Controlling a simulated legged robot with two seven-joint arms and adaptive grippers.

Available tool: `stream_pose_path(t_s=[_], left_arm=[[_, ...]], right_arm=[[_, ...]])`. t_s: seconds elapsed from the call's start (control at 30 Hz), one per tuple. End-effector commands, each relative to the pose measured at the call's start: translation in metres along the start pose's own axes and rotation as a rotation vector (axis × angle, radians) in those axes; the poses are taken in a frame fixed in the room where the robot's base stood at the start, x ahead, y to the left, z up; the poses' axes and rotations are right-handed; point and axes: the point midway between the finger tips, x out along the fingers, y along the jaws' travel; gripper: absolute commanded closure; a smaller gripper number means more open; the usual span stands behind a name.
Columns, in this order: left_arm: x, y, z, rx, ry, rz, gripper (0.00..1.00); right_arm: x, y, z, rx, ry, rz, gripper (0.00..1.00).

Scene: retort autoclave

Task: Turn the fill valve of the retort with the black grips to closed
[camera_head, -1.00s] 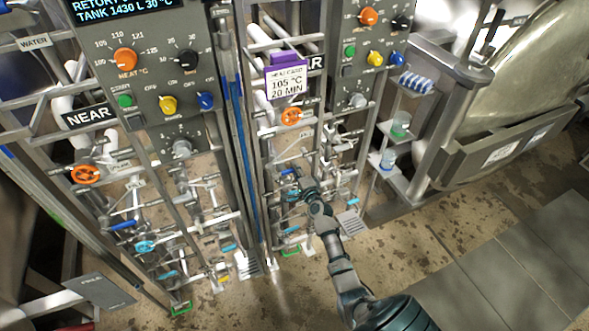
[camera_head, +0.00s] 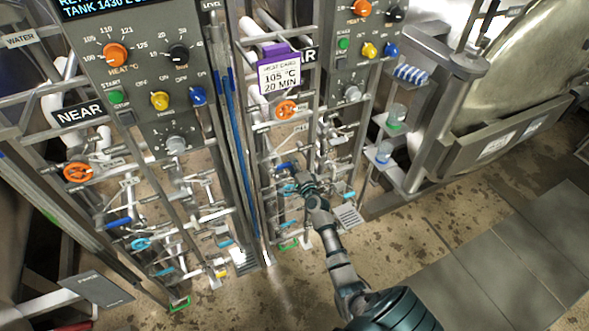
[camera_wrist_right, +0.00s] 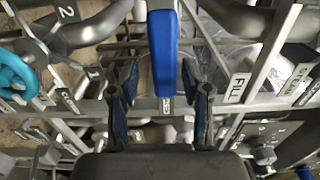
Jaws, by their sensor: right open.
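My right gripper (camera_head: 297,178) is at the pipework of the far panel, beside a blue lever handle (camera_head: 284,166). In the right wrist view my right gripper (camera_wrist_right: 160,88) is open, with one finger on each side of a blue lever handle (camera_wrist_right: 163,50). The handle's end lies between the fingers, with gaps showing on both sides. A FILL label (camera_wrist_right: 237,88) is on a rail right of the fingers. The pipe fitting behind the handle is mostly hidden. Black grips cannot be made out on either retort. My left gripper is out of view.
An orange handwheel (camera_head: 286,109) is above the right gripper. A light-blue handwheel (camera_wrist_right: 14,74) is left of the fingers. Rails and pipes crowd the gripper. The near panel (camera_head: 150,100) stands left; a shelf with bottles (camera_head: 397,116) is right. The floor in front is clear.

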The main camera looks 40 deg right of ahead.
Motion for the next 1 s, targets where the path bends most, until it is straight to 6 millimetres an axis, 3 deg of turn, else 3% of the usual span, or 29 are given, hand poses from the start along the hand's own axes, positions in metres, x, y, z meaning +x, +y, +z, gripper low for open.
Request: stream_pose_path(t_s=[0.53,0.7,1.0], left_arm=[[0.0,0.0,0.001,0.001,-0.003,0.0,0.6],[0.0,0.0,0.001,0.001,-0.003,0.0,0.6],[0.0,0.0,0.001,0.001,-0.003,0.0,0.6]], right_arm=[[-0.101,0.004,-0.001,0.001,0.0,0.006,0.52],[-0.114,0.004,-0.002,0.001,0.0,0.005,0.52],[-0.116,0.004,-0.002,0.002,0.0,0.004,0.52]])
